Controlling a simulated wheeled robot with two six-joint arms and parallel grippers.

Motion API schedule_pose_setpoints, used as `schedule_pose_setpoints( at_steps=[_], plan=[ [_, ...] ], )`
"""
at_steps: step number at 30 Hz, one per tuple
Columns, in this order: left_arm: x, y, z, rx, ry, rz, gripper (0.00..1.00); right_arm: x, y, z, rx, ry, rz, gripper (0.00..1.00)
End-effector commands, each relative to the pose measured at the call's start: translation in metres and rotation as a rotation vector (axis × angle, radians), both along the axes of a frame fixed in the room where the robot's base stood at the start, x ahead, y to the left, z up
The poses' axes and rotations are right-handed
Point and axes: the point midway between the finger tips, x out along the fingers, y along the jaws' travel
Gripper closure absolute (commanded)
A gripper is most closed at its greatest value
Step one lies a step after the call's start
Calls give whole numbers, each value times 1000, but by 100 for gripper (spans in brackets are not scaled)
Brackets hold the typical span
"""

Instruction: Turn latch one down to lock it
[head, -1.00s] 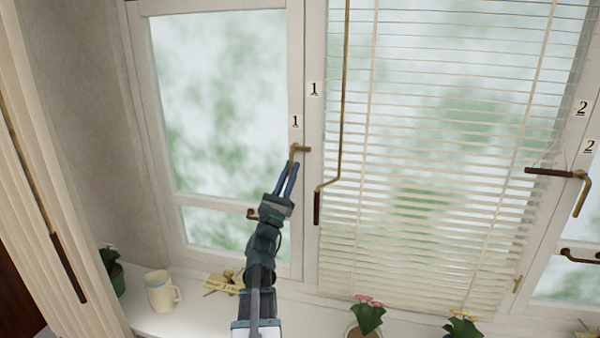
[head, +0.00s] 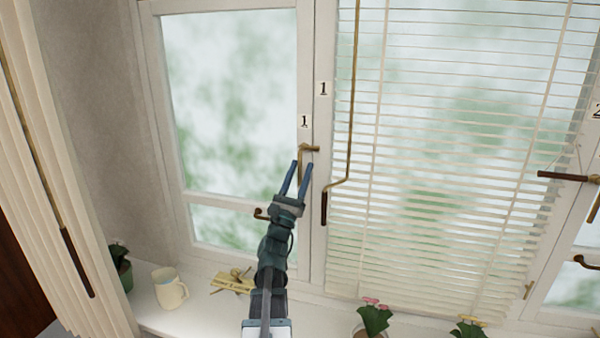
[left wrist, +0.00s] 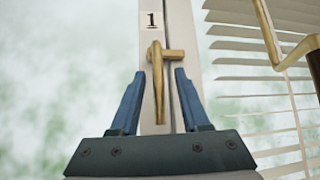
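Latch one (head: 302,158) is a brass handle on the left window's right stile, under a label "1" (head: 304,121). Its handle hangs down from a pivot, and a short arm points right toward the centre post. In the left wrist view the latch (left wrist: 158,85) shows with its handle hanging between my fingers. My left gripper (head: 301,168) is open, its blue fingers on either side of the handle's lower part, with gaps visible in the left wrist view. It holds nothing. My right gripper is not in view.
A brass blind wand (head: 349,110) with a dark grip hangs close right of the latch, before the blinds (head: 450,150). A mug (head: 169,288) and potted plants (head: 374,318) stand on the sill.

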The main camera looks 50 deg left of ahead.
Motion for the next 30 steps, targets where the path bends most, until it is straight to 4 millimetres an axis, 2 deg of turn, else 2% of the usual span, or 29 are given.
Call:
schedule_pose_setpoints(
  at_steps=[8,21,30],
  plan=[
    [-4,-1,-6,0,1,2,54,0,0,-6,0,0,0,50],
    [-59,-24,-69,0,1,2,54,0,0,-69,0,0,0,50],
    [-86,-33,-94,0,1,2,54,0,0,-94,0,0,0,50]
  ],
)
